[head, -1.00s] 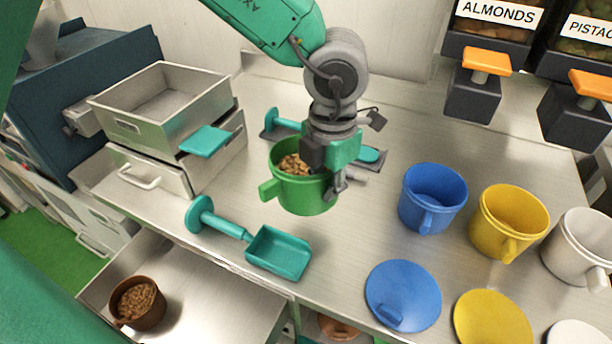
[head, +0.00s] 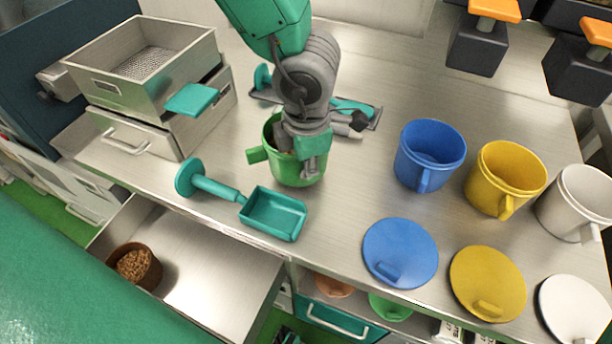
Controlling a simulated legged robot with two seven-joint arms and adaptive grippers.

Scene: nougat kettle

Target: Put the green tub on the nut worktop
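The green tub (head: 297,173) appears upright on the steel worktop (head: 350,190), behind the teal scoop. Its handle points left. My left gripper (head: 302,150) comes down from above over the tub's mouth and overlaps its right rim. I cannot tell whether the tub's base touches the worktop. My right gripper is not in view.
A teal scoop (head: 274,214) lies in front of the tub. Blue (head: 423,170), yellow (head: 498,185) and white (head: 570,210) tubs stand right, their lids in front. Steel drawers (head: 150,130) stand left. A brown pot (head: 138,268) sits in the open lower drawer.

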